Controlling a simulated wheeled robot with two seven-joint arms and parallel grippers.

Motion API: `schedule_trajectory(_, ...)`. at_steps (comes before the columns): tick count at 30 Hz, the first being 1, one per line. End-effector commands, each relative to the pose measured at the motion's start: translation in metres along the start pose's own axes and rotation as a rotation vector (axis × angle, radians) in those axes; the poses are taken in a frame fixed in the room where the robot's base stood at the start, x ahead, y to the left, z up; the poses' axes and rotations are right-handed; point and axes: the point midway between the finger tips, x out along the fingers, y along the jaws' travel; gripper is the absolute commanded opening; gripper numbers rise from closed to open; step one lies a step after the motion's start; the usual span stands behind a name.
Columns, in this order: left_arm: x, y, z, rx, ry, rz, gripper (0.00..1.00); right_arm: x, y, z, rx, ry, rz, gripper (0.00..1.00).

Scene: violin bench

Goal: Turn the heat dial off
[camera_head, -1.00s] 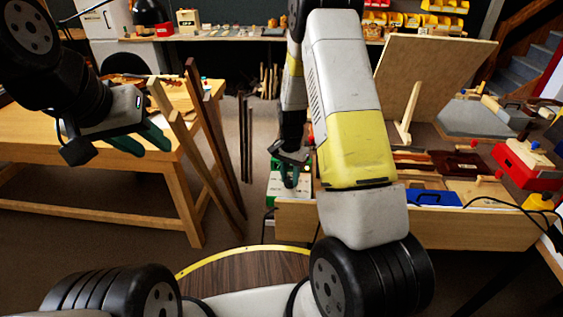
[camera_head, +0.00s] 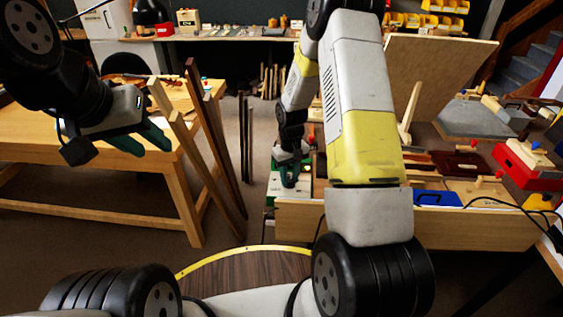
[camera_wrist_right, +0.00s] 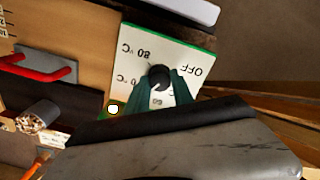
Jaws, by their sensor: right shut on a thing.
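The heat dial is a black round knob (camera_wrist_right: 158,77) on a white panel (camera_wrist_right: 190,50) with a green edge, marked OFF, 80 °C and other temperatures. In the right wrist view the panel appears upside down. My right gripper (camera_wrist_right: 163,92) has its green fingers shut on the knob, one on each side. In the head view the panel (camera_head: 277,190) sits at the left end of the right bench, with my right gripper (camera_head: 289,181) over it and hiding the knob. My left gripper (camera_head: 143,141) hangs empty by the left table, its green fingers apart.
Wooden strips (camera_head: 205,130) lean on the left table (camera_head: 80,130). A red handle (camera_wrist_right: 45,68) lies near the panel.

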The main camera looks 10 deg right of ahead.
Motion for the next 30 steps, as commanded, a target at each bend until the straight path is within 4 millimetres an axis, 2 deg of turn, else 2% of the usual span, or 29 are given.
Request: schedule_trajectory(30,0.0000,0.0000,0.0000,0.000,0.000,0.000,0.36,-0.0009,0.0000,-0.0009,-0.965,0.004,0.002,0.00)
